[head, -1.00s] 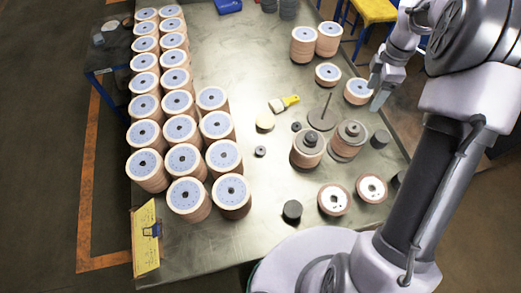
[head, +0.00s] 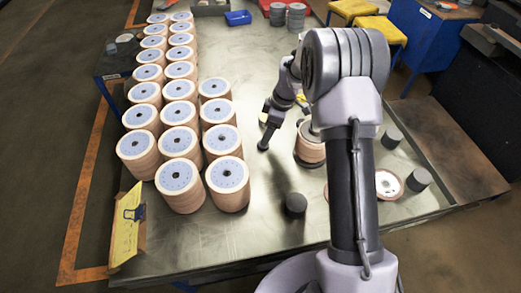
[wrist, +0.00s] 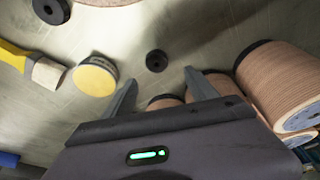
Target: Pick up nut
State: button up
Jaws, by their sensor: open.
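A small dark round nut (wrist: 156,60) with a hole in its middle lies flat on the metal table in the wrist view. It sits just beyond my gripper (wrist: 160,77), in line with the gap between the two fingertips. The fingers are apart and nothing is between them. In the head view my gripper (head: 266,140) points down over the table, right of the tall disc stacks. I cannot make out the nut in the head view; my arm and gripper cover that area.
In the wrist view a yellow-topped round piece (wrist: 95,76) and a brush (wrist: 45,72) lie left of the nut. Tan disc stacks (wrist: 285,85) stand close on the right. In the head view, rows of stacks (head: 180,143) fill the left; a black cylinder (head: 295,204) stands in front.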

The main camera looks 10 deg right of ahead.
jog(key=x, duration=0.2)
jog(key=b+x, duration=0.1)
jog(key=x, duration=0.1)
jog(key=b+x, duration=0.1)
jog(key=x, duration=0.2)
jog(key=shift+w+d+f, duration=0.1)
jog(key=shift+d+f, duration=0.05)
jog(key=shift+d, duration=0.25)
jog(key=shift+c, duration=0.2)
jog(key=c, duration=1.4)
grip_shut()
jog(key=shift+r, duration=0.25)
